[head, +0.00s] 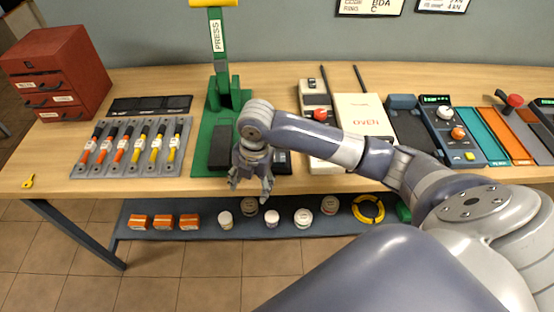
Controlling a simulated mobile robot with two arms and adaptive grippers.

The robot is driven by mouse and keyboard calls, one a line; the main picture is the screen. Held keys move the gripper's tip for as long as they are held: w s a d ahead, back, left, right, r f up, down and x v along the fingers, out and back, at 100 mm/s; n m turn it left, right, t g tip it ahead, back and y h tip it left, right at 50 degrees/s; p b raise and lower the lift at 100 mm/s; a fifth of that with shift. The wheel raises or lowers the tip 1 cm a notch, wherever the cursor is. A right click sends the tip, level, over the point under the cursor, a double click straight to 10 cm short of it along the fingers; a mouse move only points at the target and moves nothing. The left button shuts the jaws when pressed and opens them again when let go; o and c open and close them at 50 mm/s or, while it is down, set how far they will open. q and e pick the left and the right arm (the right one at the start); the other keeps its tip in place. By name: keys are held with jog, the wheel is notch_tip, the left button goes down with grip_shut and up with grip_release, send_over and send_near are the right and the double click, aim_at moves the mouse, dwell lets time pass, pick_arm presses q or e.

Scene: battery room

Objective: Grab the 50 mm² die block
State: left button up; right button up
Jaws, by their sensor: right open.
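My right gripper (250,190) is open, fingers pointing down, over the front edge of the workbench just in front of the green press (217,60). It looks empty. My left gripper is not in view. I cannot make out a 50 mm² marking on any block. A dark block (222,146) lies on the press's green base, left of my right gripper.
A grey rack (187,134) holds several orange- and yellow-handled tools. A red cabinet (55,70) stands at left, a yellow key-like item (28,182) near the front edge. Orange boxes and jars sit on the lower shelf (180,233).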

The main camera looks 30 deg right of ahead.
jog(key=w+d+r+n+g+h, duration=0.1)
jog(key=w+d+r+n, duration=0.4)
jog(key=d+r, duration=0.65)
jog(key=p, duration=0.1)
send_over(278, 157)
jog(key=f, duration=0.6)
jog(key=shift+d+f, duration=0.15)
jog(key=shift+d, duration=0.15)
jog(key=f, duration=0.1)
jog(key=f+p, duration=0.1)
jog(key=f, duration=0.2)
jog(key=shift+a+f+p, duration=0.1)
jog(key=shift+a+p, duration=0.25)
jog(key=shift+f, duration=0.5)
jog(key=c, duration=1.4)
jog(key=shift+o, duration=0.2)
jog(key=shift+r, duration=0.1)
